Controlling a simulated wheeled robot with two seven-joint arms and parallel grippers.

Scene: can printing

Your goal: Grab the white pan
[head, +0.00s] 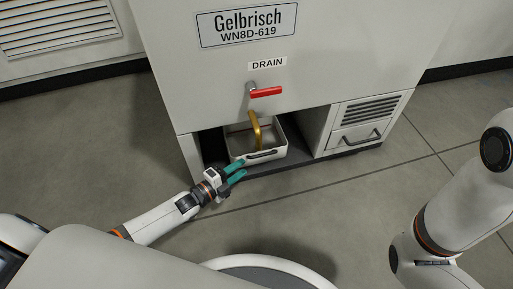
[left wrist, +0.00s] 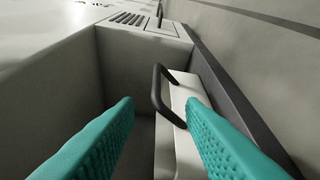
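The white pan (head: 275,131) sits in the low recess of the machine, under a bent brass drain pipe (head: 256,128). Its dark handle (head: 262,155) is on its front wall; the handle (left wrist: 161,92) also shows in the left wrist view on the white pan (left wrist: 178,98). My left gripper (head: 239,170) is just in front of the pan's left front corner. In the left wrist view my left gripper (left wrist: 160,108) has its teal fingers apart with nothing clasped. The handle appears ahead, between the fingers; contact is not visible. My right gripper is out of view.
A red valve handle (head: 266,92) sticks out above the recess, under the DRAIN label (head: 267,64). A vented box with a handle (head: 358,125) stands right of the recess. The dark base ledge (head: 305,155) runs along the recess front. The tiled floor (head: 330,205) in front is clear.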

